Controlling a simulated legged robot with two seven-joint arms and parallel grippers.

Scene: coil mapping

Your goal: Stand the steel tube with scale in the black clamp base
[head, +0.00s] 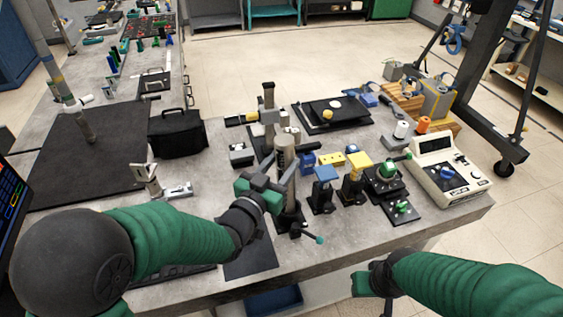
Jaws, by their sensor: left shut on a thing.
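My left gripper (268,190) is shut on the steel tube with scale (285,158), a grey upright cylinder. The tube's upper part stands out above the fingers; its middle is partly hidden by them. The black clamp base (291,222) is right below the tube near the table's front, with a teal-tipped lever (319,239) pointing right. The tube's lower end lines up with the base, but I cannot tell whether it is inside. My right gripper (374,284) is low at the table's front edge, away from these things; its finger opening is unclear.
Blue (324,180) and yellow (354,168) topped stands are close right of the base. A green-knobbed stage (387,175) and a cream meter box (446,168) stand farther right. A black post (268,98) rises behind the tube. A black case (177,133) is at the left.

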